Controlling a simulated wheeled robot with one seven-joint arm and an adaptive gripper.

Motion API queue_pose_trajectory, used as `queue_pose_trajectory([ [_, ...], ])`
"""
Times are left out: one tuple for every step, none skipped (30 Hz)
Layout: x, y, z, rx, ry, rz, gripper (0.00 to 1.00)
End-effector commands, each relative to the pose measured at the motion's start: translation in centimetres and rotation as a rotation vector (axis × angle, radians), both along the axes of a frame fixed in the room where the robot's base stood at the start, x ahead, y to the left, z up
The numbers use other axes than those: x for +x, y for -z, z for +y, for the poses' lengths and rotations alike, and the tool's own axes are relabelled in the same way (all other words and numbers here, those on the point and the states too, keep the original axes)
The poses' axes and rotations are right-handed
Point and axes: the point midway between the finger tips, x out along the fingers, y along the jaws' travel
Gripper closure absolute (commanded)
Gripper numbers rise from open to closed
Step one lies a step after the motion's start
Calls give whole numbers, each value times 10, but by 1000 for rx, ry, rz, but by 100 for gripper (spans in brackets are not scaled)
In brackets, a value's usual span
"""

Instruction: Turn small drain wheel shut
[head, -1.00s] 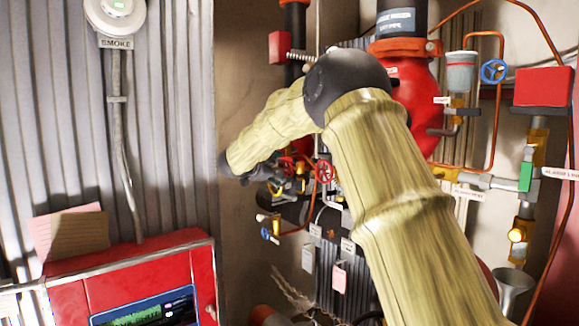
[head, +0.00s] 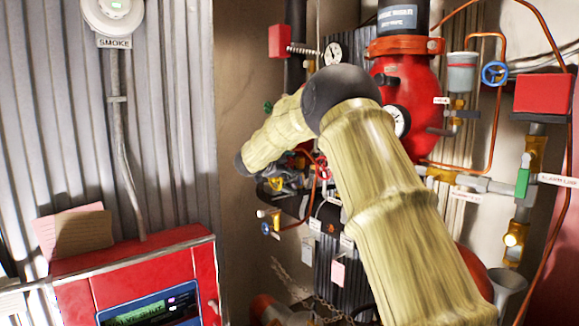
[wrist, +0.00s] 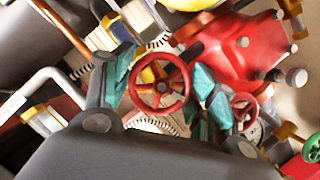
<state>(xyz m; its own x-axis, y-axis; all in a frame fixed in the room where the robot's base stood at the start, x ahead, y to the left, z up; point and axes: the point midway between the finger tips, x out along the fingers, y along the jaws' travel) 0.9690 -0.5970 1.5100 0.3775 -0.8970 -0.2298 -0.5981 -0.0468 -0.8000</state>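A small red handwheel (wrist: 160,85) with spokes sits between the two teal-padded fingers of my gripper (wrist: 162,80) in the wrist view. The fingers are apart, one on each side of the rim, and I see no clear contact. A second red wheel (wrist: 245,106) is just right of the right finger, partly hidden by it. In the head view a red wheel (head: 321,166) shows beside my arm; I cannot tell which of the two it is. No readable label marks the drain wheel. My gripper is mostly hidden behind my arm in the head view.
A green wheel (wrist: 313,148) is at the wrist view's right edge. A red valve body (wrist: 240,48) lies close beyond the right finger. Blue wheels (head: 494,72) (head: 265,229), pipes and hanging tags crowd the head view. A red cabinet (head: 140,270) stands at lower left.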

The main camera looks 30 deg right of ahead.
Motion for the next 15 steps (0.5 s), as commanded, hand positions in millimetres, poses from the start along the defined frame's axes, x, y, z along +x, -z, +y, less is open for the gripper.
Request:
queue_pose_trajectory([
  [0, 0, 0, 0, 0, 0, 59],
  [0, 0, 0, 0, 0, 0, 64],
  [0, 0, 0, 0, 0, 0, 71],
  [0, 0, 0, 0, 0, 0, 71],
  [0, 0, 0, 0, 0, 0, 71],
  [0, 0, 0, 0, 0, 0, 71],
  [0, 0, 0, 0, 0, 0, 71],
  [0, 0, 0, 0, 0, -1, 71],
  [0, 1, 0, 0, 0, -3, 71],
  [0, 1, 0, 1, 0, -4, 71],
  [0, 1, 0, 1, 1, -7, 71],
  [0, 2, 0, 1, 0, -12, 71],
  [0, 3, 0, 2, 1, -16, 71],
  [0, 3, 0, 2, 0, -20, 71],
  [0, 4, 0, 2, 0, -29, 71],
])
